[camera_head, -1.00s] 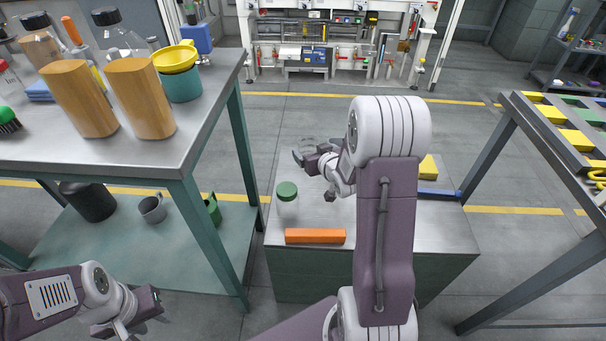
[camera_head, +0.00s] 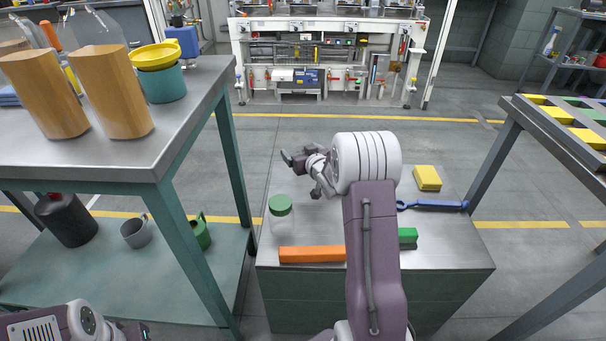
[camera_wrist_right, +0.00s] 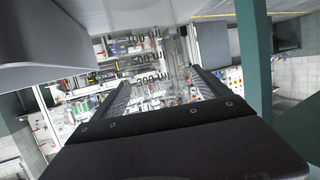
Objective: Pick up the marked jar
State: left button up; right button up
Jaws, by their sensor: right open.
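A clear jar with a green lid (camera_head: 280,207) stands upright on the low cabinet (camera_head: 440,247) in the head view. My right gripper (camera_head: 289,158) is open beyond the jar, apart from its lid in the picture. In the right wrist view, the two fingers (camera_wrist_right: 160,85) are spread, and something clear with dark printed markings (camera_wrist_right: 145,62) shows between or beyond them. I cannot tell whether it is the green-lidded jar or whether the fingers touch it. My left gripper (camera_head: 135,331) is partly cut off at the bottom left, its jaws unclear.
On the cabinet, an orange bar (camera_head: 312,254) lies in front of the jar; a yellow block (camera_head: 427,178), blue tool (camera_head: 435,205) and green block (camera_head: 408,236) lie right. A workbench (camera_head: 165,150) stands left, another table (camera_head: 560,130) right. Open floor lies beyond.

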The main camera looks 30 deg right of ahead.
jog(key=shift+w, duration=0.4)
grip_shut()
jog(key=s+d+r+p, duration=0.3)
jog(key=d+r+p, duration=0.7)
jog(key=d+r, duration=0.1)
jog(key=shift+s+d, duration=0.15)
jog(key=shift+d, duration=0.05)
